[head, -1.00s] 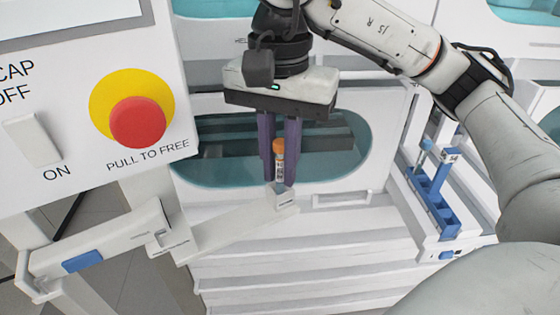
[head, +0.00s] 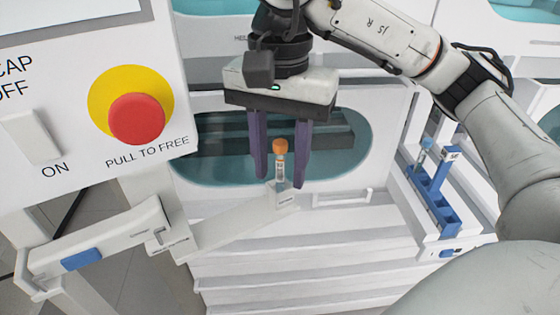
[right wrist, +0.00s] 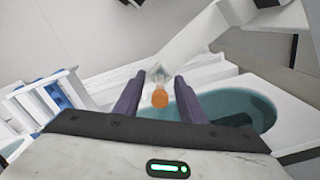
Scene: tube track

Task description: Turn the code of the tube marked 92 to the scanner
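A tube with an orange cap (head: 281,146) stands upright in the holder at the end of a white track arm (head: 235,222). Its number cannot be read. In the right wrist view the orange cap (right wrist: 160,98) lies between the two open fingers (right wrist: 160,88). My left gripper is not in view. I cannot make out which part is the scanner.
A white panel with a red button (head: 137,118) on a yellow disc stands at the left. A blue rack (head: 432,200) with a tube in it is at the right. A white cabinet with a teal window (head: 215,160) stands behind the tube.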

